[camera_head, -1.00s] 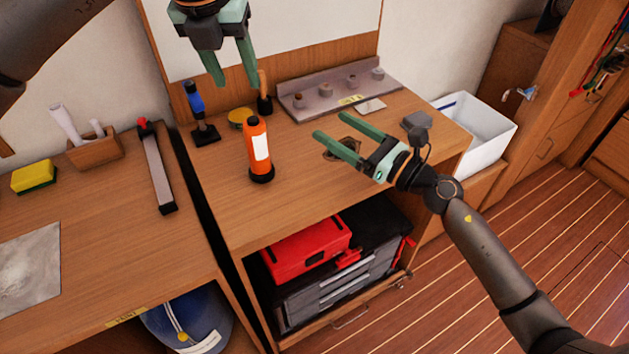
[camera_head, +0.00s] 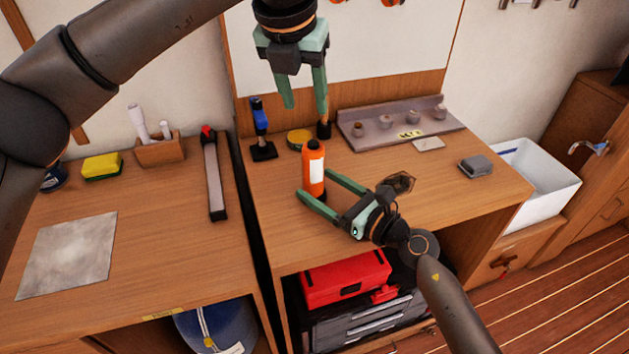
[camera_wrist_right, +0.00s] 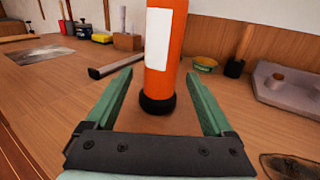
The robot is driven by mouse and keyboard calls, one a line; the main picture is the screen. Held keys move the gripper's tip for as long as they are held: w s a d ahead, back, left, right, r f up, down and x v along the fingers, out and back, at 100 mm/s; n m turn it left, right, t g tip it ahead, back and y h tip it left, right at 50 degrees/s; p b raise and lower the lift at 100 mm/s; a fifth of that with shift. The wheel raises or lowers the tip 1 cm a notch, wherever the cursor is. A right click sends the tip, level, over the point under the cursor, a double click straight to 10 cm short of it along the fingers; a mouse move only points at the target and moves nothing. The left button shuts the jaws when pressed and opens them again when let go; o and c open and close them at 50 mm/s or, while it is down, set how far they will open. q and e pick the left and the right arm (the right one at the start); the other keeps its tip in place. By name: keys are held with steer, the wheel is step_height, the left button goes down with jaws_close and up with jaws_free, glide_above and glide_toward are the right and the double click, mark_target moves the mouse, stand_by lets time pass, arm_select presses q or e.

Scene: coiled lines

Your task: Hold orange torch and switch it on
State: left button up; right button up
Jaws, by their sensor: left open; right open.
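In the right wrist view the fingers (camera_wrist_right: 162,80) lie to the left and right of the torch's base, and I see no contact. My left gripper (camera_head: 305,108) is open and empty, pointing down above and behind the torch.
A blue-handled tool (camera_head: 261,130), a yellow round tin (camera_head: 299,138) and a grey rack with knobs (camera_head: 380,131) stand behind the torch. A grey block (camera_head: 475,166) lies to the right. A long dark-ended bar (camera_head: 214,180) lies on the left bench. A gap separates the benches.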

steer(key=shift+x, duration=1.3)
steer(key=shift+c, duration=0.3)
jaws_close()
arm_select(q)
jaws_close()
stand_by(1.1)
